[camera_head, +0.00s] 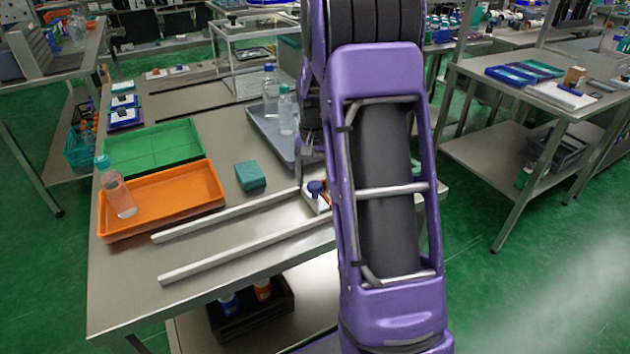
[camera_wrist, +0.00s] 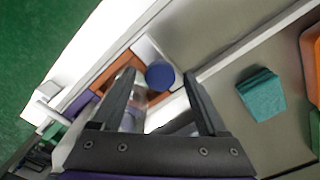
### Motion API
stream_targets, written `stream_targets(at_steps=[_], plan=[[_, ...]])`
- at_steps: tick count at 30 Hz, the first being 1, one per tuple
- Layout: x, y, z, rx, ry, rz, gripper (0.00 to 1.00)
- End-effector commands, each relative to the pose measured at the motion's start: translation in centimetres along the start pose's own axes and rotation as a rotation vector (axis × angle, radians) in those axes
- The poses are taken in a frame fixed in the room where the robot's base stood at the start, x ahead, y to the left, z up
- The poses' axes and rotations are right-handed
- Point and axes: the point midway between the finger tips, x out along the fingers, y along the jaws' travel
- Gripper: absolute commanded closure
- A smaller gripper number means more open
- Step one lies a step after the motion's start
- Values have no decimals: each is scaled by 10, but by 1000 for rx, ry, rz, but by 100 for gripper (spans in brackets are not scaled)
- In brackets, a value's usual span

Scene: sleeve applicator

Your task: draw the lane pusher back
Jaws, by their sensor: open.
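The lane pusher is a pale block (camera_head: 310,200) with a round blue knob (camera_head: 316,187). It sits at the right end of the lane between two pale rails (camera_head: 215,258), partly hidden by my arm. In the wrist view, the blue knob (camera_wrist: 160,75) shows between the tips of my gripper (camera_wrist: 159,80), with pale block (camera_wrist: 147,48) beside it. My gripper is open, with a finger on each side of the knob as seen from the wrist. I cannot tell whether either finger touches it. In the head view, my arm hides most of the gripper.
A teal block (camera_head: 250,176) lies just behind the rails. An orange tray (camera_head: 160,232) holding a bottle (camera_head: 115,188) and a green tray (camera_head: 152,148) stand at the left. A grey tray (camera_head: 262,135) with bottles stands behind. The lane's left part is clear.

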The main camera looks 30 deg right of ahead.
Motion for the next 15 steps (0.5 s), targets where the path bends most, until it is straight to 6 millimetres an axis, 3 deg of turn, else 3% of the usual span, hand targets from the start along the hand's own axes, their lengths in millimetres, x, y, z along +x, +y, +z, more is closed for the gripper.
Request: stream_targets(at_steps=[5,15], plan=[[0,0,0,0,0,0,27],[0,0,0,0,0,0,88]])
